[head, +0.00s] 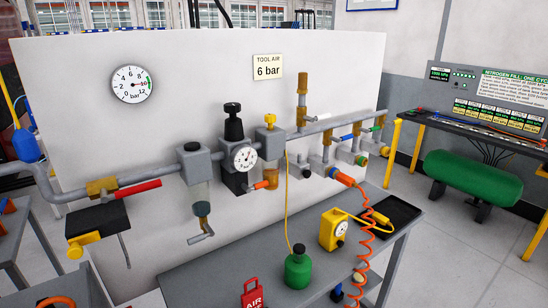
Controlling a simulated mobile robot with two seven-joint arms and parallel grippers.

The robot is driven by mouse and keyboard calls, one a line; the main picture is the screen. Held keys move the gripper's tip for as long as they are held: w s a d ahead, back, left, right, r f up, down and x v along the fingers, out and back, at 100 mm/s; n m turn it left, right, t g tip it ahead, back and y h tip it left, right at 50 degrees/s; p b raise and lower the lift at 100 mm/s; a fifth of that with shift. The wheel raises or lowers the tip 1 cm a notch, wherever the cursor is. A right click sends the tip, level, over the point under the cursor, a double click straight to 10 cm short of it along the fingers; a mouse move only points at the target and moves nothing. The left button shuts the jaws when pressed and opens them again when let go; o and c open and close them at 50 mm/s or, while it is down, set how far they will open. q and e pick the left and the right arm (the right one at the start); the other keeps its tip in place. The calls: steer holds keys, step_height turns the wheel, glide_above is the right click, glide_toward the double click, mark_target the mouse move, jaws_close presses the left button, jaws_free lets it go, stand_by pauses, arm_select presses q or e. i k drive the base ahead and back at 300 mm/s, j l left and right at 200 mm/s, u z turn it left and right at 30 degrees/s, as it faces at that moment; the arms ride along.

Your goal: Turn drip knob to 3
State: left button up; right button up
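The lubricator (270,145) on the air line has a small yellow knob (270,121) on top, which looks like the drip knob. Its scale or number is too small to read. An amber bowl (270,178) hangs under it. To its left is the regulator (232,150) with a black knob (232,108) and a small dial gauge (244,158). Further left is the filter (194,164) with a clear bowl (200,196). Neither gripper is in view, and nothing is seen touching the yellow knob.
A white panel (330,75) stands behind the grey pipe, with a sign (267,66) reading "TOOL AIR 6 bar". A grey bench (215,285) below holds a green bottle (298,268) and a yellow gauge box (331,232). A red valve handle (138,188) and an orange coiled hose (364,255) stick out.

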mark_target(269, 119)
steer(key=l+z, duration=0.2)
steer(key=l, duration=0.4)
steer(key=l+z, duration=0.2)
steer(key=l, duration=0.4)
steer(key=i+l+z, duration=0.15)
steer(key=l, duration=0.45)
